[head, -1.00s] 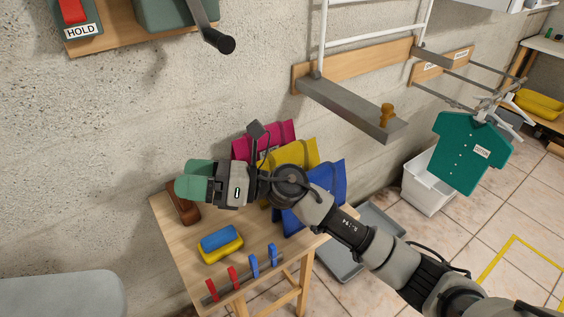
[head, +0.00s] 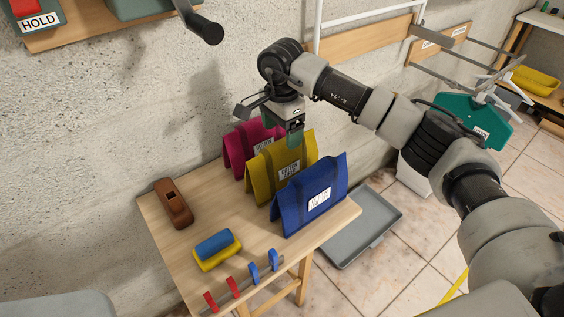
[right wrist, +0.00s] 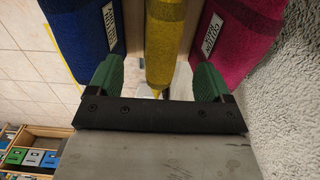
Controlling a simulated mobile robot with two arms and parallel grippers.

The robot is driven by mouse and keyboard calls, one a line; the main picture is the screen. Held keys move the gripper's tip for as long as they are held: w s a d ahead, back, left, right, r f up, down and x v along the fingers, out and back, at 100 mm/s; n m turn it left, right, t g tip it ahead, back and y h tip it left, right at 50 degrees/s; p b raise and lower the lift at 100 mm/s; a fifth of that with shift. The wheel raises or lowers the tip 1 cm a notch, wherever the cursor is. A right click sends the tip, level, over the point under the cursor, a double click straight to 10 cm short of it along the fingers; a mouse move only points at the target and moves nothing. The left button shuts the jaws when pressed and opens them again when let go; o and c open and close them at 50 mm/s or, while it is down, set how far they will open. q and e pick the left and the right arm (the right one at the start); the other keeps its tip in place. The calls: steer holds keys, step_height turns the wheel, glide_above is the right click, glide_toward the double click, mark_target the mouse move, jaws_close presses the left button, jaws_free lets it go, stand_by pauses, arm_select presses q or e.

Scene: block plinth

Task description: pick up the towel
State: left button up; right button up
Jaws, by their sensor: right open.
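Three folded cloths stand like tents in a row on the small wooden table, each with a white label too small to read surely: magenta (head: 234,152), yellow (head: 261,178) and blue (head: 325,178). I cannot tell by label which is the towel. My right gripper (head: 294,136) points down over the yellow cloth's top and hides part of it. In the right wrist view, its open green fingers (right wrist: 158,80) lie either side of the yellow cloth (right wrist: 168,35), with the blue cloth (right wrist: 88,35) left and the magenta cloth (right wrist: 230,30) right. My left gripper is not in view.
The wooden table (head: 185,250) also bears a brown block (head: 173,203), a blue and yellow sponge-like piece (head: 217,250) and red and blue pegs along its front. A grey tray (head: 365,228) lies on the floor at right. The concrete wall is close behind.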

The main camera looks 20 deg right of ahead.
mark_target(283, 141)
steer(key=shift+w+d+f+p, duration=0.1)
steer(key=shift+w+f+p, duration=0.1)
steer(key=shift+f, duration=1.55)
steer(key=shift+w+d+f+p, duration=0.1)
steer(key=shift+f+p, duration=0.05)
steer(key=shift+f, duration=1.6)
steer(key=c, duration=1.1)
